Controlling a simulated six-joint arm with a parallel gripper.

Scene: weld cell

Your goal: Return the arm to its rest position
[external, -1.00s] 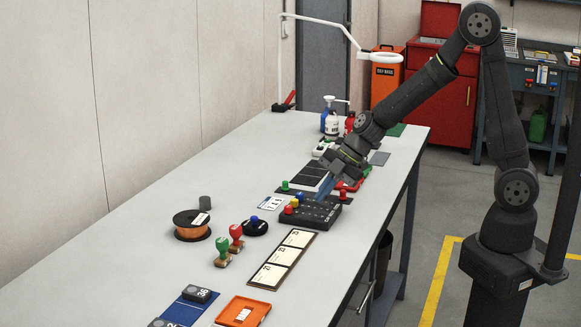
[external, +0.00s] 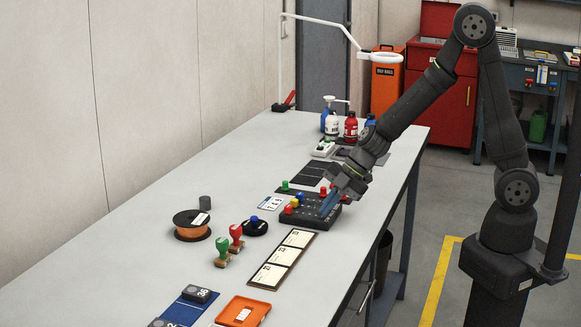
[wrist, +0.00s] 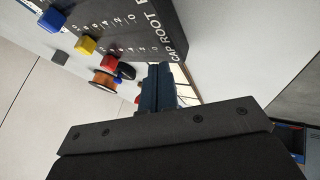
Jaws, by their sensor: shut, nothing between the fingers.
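My gripper (external: 328,204) is shut and empty, with its blue-grey fingers together. In the wrist view the shut fingers (wrist: 158,88) show beside the end of that box (wrist: 130,28), whose sliders have blue, yellow and red knobs. I cannot tell whether the fingertips touch the box. My arm reaches over the bench from the right, bent high at its elbow.
The grey bench (external: 150,262) carries an orange wire spool (external: 190,228), red and green stamps (external: 229,245), a card strip (external: 284,259) and an orange tray (external: 243,312). Bottles (external: 332,124) and a lamp (external: 385,57) stand behind. The space above the bench's left side is clear.

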